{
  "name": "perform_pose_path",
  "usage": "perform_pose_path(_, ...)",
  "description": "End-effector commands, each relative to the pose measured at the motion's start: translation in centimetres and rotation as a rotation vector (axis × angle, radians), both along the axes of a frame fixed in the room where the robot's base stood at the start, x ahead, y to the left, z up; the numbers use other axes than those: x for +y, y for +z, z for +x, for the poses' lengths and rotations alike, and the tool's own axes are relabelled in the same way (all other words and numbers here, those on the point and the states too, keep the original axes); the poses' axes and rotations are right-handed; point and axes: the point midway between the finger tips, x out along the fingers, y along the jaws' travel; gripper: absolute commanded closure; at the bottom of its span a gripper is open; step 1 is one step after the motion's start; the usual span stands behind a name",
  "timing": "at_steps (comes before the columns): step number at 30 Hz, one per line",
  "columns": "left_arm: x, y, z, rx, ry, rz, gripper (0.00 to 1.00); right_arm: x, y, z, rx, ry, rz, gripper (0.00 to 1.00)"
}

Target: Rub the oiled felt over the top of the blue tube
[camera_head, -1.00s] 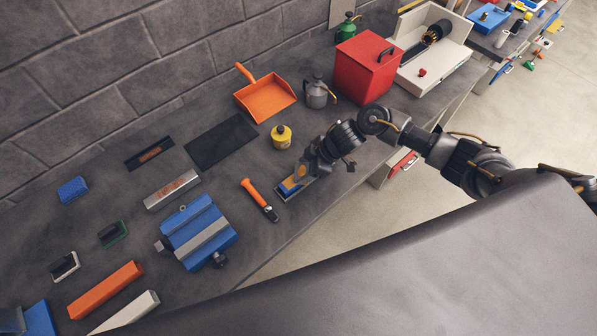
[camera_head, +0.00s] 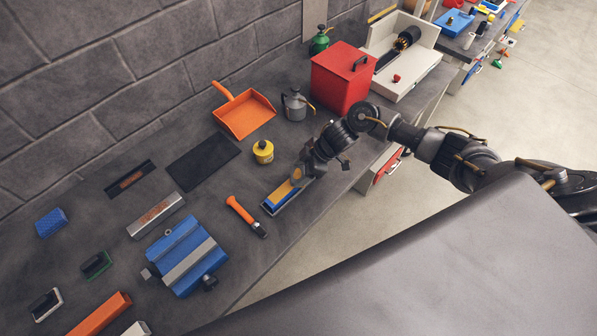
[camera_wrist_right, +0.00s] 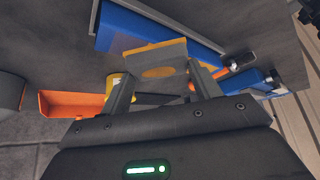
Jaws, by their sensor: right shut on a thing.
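The blue tube (camera_head: 272,204) lies in a narrow grey channel near the bench's front edge. In the right wrist view the blue tube (camera_wrist_right: 195,50) runs across the top, with the channel rim along it. My left gripper is not in view.
An orange-handled tool (camera_head: 246,215) and a blue vise-like fixture (camera_head: 180,250) lie left of the channel. A yellow can (camera_head: 263,152), a grey oil can (camera_head: 294,106), an orange dustpan (camera_head: 243,118) and a red box (camera_head: 341,79) stand behind. A dark mat (camera_head: 203,161) is bare.

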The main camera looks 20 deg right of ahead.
Motion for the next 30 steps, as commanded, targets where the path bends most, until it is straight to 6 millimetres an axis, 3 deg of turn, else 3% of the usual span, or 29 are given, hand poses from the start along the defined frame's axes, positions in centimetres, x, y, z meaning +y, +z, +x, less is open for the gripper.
perform_pose_path(9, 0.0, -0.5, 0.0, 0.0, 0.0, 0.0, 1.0, -2.7, -0.2, 1.1, -0.001, -0.002, -0.003, 0.59)
perform_pose_path(14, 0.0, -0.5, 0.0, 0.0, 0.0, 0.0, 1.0, -3.1, -0.2, 1.2, 0.0, -0.001, -0.002, 0.59)
perform_pose_path(20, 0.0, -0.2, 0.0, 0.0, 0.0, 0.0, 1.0, -2.6, -0.1, 0.9, 0.002, 0.001, -0.002, 0.59)
perform_pose_path(30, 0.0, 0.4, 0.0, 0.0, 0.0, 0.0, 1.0, 0.6, -0.2, -0.4, 0.003, 0.002, -0.001, 0.59)
